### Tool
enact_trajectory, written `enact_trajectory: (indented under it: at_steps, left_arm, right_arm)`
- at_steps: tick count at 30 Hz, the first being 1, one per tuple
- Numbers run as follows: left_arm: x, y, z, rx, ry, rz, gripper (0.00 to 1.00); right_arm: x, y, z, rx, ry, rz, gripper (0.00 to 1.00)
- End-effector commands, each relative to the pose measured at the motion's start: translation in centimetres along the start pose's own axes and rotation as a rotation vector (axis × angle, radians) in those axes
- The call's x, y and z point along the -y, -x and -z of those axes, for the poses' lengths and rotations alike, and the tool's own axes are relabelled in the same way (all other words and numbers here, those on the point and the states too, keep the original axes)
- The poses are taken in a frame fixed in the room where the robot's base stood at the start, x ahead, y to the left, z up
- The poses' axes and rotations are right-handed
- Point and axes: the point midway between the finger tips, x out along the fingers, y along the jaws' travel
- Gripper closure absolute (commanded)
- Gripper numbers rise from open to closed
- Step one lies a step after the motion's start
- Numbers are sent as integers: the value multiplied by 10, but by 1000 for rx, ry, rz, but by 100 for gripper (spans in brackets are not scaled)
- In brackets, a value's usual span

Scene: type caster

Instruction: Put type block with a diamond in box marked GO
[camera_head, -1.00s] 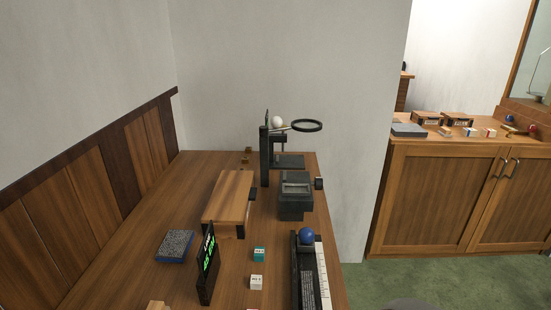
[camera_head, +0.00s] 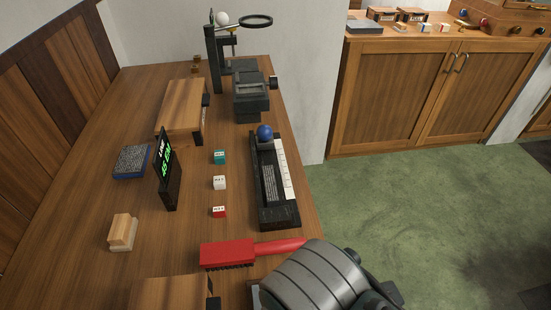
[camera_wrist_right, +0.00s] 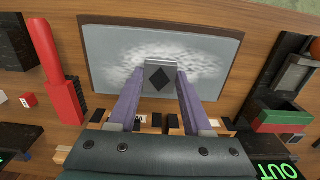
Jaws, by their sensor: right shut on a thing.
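In the right wrist view my right gripper (camera_wrist_right: 158,82) is shut on a grey type block with a black diamond (camera_wrist_right: 161,75) on its face. The block is between the purple fingertips, in front of a grey, whitish-smeared slab. I cannot tell whether it touches the slab. No box with a readable GO mark shows; small labelled wooden boxes (camera_head: 381,13) (camera_head: 412,14) stand on the far cabinet, their lettering too small to read. My left gripper is in neither view.
The framed slab (camera_wrist_right: 110,50) lies on the wooden bench. A red brush (camera_head: 228,253), a green-lettered sign (camera_head: 167,170), small cubes (camera_head: 219,182) and a black tray with a blue ball (camera_head: 265,132) are on the bench. Green floor (camera_head: 400,220) is clear before the cabinet.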

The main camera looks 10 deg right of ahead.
Motion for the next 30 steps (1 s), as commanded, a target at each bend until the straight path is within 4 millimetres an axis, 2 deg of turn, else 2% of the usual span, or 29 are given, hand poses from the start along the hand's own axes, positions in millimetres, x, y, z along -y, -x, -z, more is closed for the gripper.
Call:
enact_trajectory:
  at_steps: [3, 4, 12, 19, 23, 27, 30]
  left_arm:
    - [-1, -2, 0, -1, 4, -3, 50]
    - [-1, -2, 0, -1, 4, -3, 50]
    - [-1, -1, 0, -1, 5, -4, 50]
    - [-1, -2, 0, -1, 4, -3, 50]
    - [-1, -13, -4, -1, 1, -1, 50]
    - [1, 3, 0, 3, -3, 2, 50]
    - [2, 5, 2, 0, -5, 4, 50]
  right_arm:
    - [0, -3, 0, 0, 0, 0, 100]
    - [0, -4, 0, 1, 0, 0, 49]
    - [0, -3, 0, 0, 0, 0, 20]
    - [0, -3, 0, 0, 0, 0, 20]
    - [0, -8, 1, -2, -2, 0, 20]
    - [-1, 26, 0, -1, 0, -4, 20]
    - [-4, 45, -1, -2, 0, -5, 20]
